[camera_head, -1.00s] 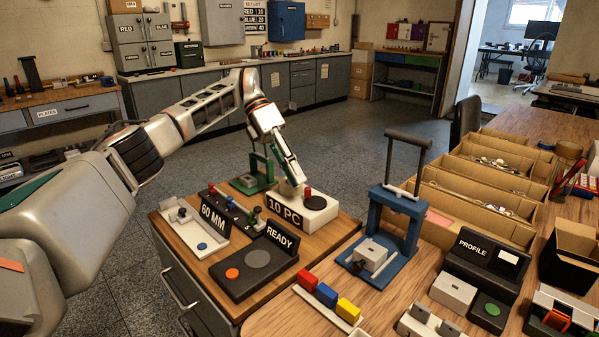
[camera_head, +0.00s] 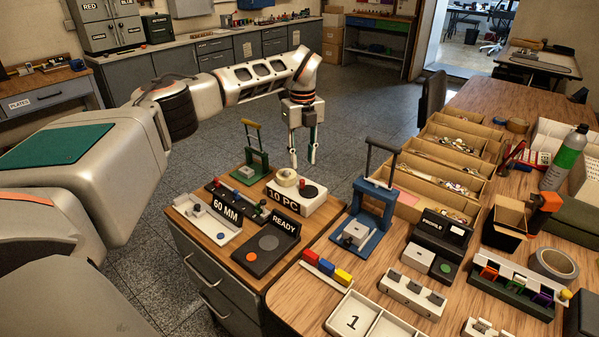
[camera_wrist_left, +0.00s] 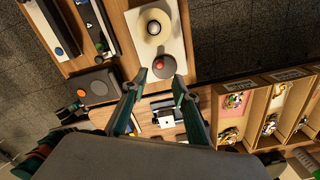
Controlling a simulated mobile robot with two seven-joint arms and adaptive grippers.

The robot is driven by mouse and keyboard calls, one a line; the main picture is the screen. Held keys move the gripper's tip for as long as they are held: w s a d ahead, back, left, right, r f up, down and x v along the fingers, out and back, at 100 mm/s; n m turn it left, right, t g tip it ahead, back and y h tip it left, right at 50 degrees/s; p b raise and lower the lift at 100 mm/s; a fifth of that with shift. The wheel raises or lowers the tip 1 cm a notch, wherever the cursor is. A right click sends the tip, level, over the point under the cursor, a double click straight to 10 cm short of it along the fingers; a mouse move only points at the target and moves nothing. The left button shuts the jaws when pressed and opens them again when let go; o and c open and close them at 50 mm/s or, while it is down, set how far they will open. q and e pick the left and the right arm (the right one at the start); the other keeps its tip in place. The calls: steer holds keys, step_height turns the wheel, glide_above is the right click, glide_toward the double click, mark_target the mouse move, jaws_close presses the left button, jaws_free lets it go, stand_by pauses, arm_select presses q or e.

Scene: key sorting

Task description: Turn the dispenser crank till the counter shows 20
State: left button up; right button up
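The dispenser (camera_head: 313,205) is a white box on the wooden cabinet top. Its counter sign (camera_head: 283,199) reads "10 PC". A cream round hopper (camera_head: 287,178) stands on it, beside a dark crank disc with a red knob (camera_head: 302,184). In the left wrist view the red knob (camera_wrist_left: 158,64) and dark disc show just beyond and between my fingertips. My left gripper (camera_head: 302,160) points down with its fingers apart, empty, above and behind the dispenser. No contact with the knob shows.
A green hand press (camera_head: 252,160) stands left of the dispenser and a blue press (camera_head: 370,215) to the right. The "60 MM" gauge (camera_head: 208,225) and "READY" pad (camera_head: 268,248) are in front. Key trays (camera_head: 440,165) line the right bench.

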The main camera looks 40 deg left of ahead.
mark_target(302, 180)
arm_select(q)
step_height(302, 180, down, 8)
steer(key=shift+b, duration=0.6)
jaws_close()
